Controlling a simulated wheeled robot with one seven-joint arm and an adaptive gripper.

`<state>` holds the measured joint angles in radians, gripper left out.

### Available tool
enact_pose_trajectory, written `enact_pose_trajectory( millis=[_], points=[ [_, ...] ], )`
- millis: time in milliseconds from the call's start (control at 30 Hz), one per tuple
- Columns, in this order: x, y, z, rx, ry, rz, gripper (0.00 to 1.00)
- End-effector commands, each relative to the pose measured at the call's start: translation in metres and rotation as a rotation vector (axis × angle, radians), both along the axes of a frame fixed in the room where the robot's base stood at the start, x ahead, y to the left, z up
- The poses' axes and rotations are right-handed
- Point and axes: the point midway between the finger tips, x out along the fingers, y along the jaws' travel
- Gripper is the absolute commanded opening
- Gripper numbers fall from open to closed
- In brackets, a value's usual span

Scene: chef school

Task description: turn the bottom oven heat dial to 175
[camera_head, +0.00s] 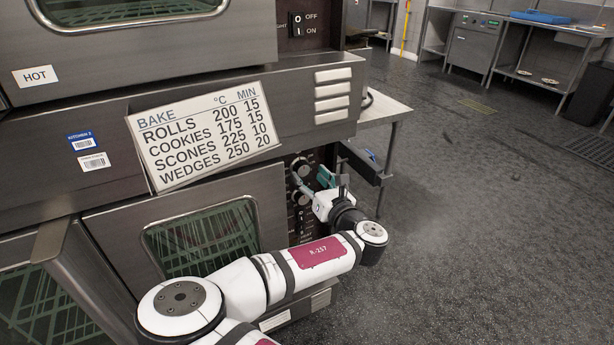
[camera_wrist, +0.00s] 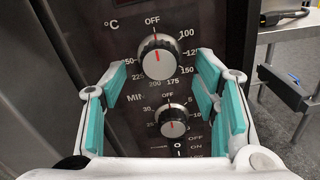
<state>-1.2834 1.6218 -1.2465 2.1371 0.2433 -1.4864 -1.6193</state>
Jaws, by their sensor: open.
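The bottom oven heat dial (camera_wrist: 157,60) is a round black and silver knob under a °C mark in the wrist view. Its red line points up to OFF; 175 is printed below the knob, slightly right. In the head view this dial (camera_head: 301,166) shows partly beside my gripper. My gripper (camera_wrist: 158,74) is open, with teal pads on both sides of the heat dial and no clear contact. It also shows in the head view (camera_head: 312,181) in front of the control panel.
A minute dial (camera_wrist: 172,122) sits just below the heat dial, with a power switch (camera_wrist: 178,146) under it. A bake sign (camera_head: 205,135) lists cookies at 175. A metal table (camera_head: 385,108) stands right of the oven. The floor on the right is clear.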

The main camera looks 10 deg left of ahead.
Motion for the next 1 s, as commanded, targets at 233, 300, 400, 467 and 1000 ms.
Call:
enact_pose_trajectory(
  millis=[233,300,400,467,1000],
  points=[
    [0.017,0.012,0.000,0.001,0.001,0.000,0.55],
    [0.019,0.013,0.000,0.001,0.001,0.000,0.55],
    [0.019,0.013,0.000,0.000,0.001,0.000,0.55],
    [0.019,0.013,0.000,0.001,0.001,0.000,0.55],
    [0.019,0.013,0.000,0.009,0.006,0.000,0.07]
  ],
)
